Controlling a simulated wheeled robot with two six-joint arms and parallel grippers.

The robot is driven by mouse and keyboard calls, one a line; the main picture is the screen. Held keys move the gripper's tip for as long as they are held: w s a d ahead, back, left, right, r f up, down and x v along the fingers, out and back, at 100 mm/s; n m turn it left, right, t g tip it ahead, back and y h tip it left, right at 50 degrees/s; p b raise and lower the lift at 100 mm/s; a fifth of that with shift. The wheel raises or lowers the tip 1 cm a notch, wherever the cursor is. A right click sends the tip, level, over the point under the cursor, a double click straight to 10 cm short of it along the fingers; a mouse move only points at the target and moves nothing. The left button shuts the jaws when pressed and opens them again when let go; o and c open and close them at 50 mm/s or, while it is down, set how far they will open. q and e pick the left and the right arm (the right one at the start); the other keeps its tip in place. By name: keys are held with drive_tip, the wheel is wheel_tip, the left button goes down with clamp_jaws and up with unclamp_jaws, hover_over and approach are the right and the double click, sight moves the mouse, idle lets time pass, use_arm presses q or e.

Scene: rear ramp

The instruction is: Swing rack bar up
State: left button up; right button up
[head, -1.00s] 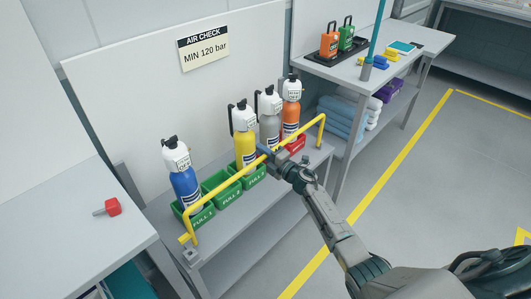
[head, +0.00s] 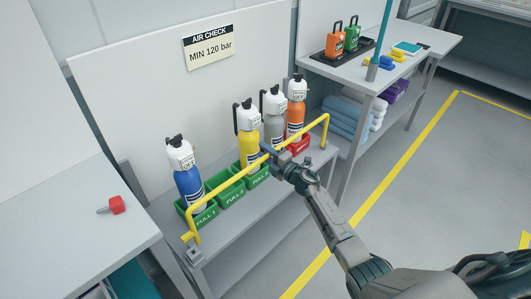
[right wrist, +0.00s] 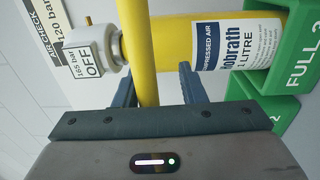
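The yellow rack bar (head: 229,178) is a U-shaped tube. It runs across the front of the cylinders, with its ends at the bench's front edge. My right gripper (head: 268,151) is at the bar, in front of the yellow cylinder (head: 248,137). In the right wrist view its fingers (right wrist: 158,85) are apart. The bar (right wrist: 137,40) shows in the gap, close to the left finger and partly covered by it; I cannot tell whether they touch. My left gripper is not in view.
Blue (head: 187,185), grey (head: 274,125) and orange (head: 296,110) cylinders stand behind the bar, with green bins (head: 228,193) and a red bin (head: 298,143). A red-handled item (head: 116,204) lies on the left table. Open floor (head: 440,190) is at right.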

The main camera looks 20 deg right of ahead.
drive_tip(key=shift+r, duration=0.1)
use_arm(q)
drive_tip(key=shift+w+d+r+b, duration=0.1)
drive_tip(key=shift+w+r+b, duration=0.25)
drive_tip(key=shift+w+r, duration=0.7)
use_arm(e)
drive_tip(key=v, duration=1)
drive_tip(key=shift+s+d, duration=0.15)
drive_tip(key=shift+s, duration=0.25)
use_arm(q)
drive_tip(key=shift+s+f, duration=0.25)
